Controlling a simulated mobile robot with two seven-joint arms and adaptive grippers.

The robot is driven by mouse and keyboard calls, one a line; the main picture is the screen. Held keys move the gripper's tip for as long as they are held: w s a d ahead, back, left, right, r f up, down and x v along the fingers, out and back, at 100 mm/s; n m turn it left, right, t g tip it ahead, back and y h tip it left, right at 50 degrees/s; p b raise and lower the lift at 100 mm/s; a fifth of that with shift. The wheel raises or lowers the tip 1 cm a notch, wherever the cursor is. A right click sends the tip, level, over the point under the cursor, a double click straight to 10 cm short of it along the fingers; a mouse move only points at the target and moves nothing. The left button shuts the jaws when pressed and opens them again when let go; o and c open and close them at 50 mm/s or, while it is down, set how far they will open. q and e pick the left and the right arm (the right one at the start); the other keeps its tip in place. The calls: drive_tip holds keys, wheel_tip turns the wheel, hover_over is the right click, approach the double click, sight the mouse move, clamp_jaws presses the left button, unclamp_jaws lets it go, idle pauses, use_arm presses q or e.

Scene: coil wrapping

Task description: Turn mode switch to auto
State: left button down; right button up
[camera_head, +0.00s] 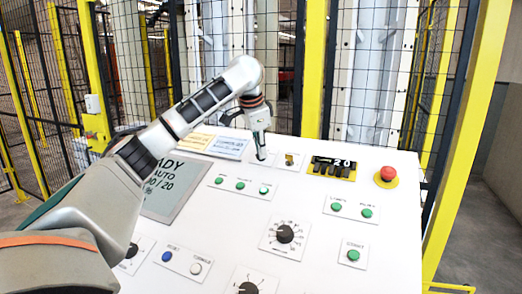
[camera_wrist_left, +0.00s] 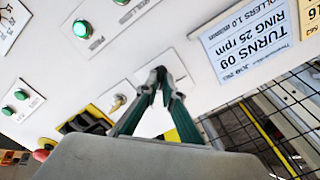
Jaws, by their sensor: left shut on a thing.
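My left gripper (camera_head: 260,152) reaches down to the back part of the white control panel (camera_head: 322,205). In the left wrist view its two green-grey fingers meet at the tips (camera_wrist_left: 158,76), over a small white plate (camera_wrist_left: 180,72). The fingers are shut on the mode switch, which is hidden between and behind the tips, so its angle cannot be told. The grey screen (camera_head: 170,183) is partly covered by my arm; it reads "AUTO" and "20" among cut-off words. My right gripper is not in view.
A small key switch (camera_head: 289,160) sits close right of my gripper. Green buttons (camera_head: 240,186) and a black dial (camera_head: 285,234) lie nearer. Yellow-post fencing (camera_head: 313,70) stands behind.

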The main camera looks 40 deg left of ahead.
use_arm(q)
drive_tip(key=c, duration=2.2)
unclamp_jaws()
drive_tip(key=v, duration=1.2)
drive_tip(key=shift+s+d+f, duration=0.1)
drive_tip(key=shift+d, duration=0.05)
